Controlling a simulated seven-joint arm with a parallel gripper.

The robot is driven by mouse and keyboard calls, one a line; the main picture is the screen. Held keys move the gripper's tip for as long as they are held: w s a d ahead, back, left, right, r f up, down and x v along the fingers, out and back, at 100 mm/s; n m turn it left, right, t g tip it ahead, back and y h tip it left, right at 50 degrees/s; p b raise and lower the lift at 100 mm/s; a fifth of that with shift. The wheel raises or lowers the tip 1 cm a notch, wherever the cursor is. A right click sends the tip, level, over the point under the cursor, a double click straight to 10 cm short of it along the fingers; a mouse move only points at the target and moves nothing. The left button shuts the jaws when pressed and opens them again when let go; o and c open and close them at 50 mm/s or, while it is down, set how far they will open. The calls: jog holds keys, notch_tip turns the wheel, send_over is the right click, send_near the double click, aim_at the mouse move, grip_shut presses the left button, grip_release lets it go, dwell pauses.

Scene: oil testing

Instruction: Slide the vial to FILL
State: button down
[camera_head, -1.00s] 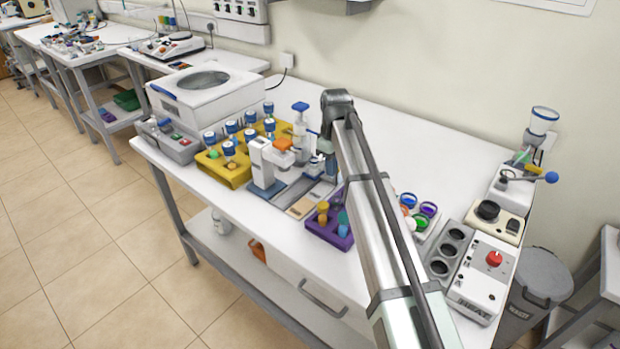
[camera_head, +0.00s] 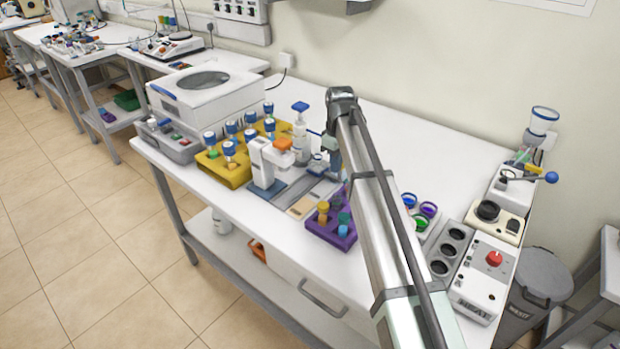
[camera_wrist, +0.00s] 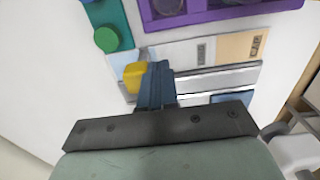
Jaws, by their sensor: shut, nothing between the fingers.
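My gripper (camera_wrist: 155,85) is shut and empty, with its fingers low over the slide track (camera_wrist: 215,78). A small yellow block-like piece (camera_wrist: 135,76) sits right beside the fingers, on their left in the wrist view; it may be the vial or its cap, and I cannot tell whether they touch. In the head view the tan plate (camera_head: 303,207) lies at the front of the station, and my arm hides part of the track.
A white dispenser with an orange top (camera_head: 283,144) stands left, beside a yellow rack (camera_head: 233,173). In the wrist view a teal piece with a green knob (camera_wrist: 105,39) is close to the gripper.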

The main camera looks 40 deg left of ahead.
jog(key=shift+w, duration=1.25)
jog(key=shift+s, duration=0.45)
jog(key=shift+r, duration=3.75)
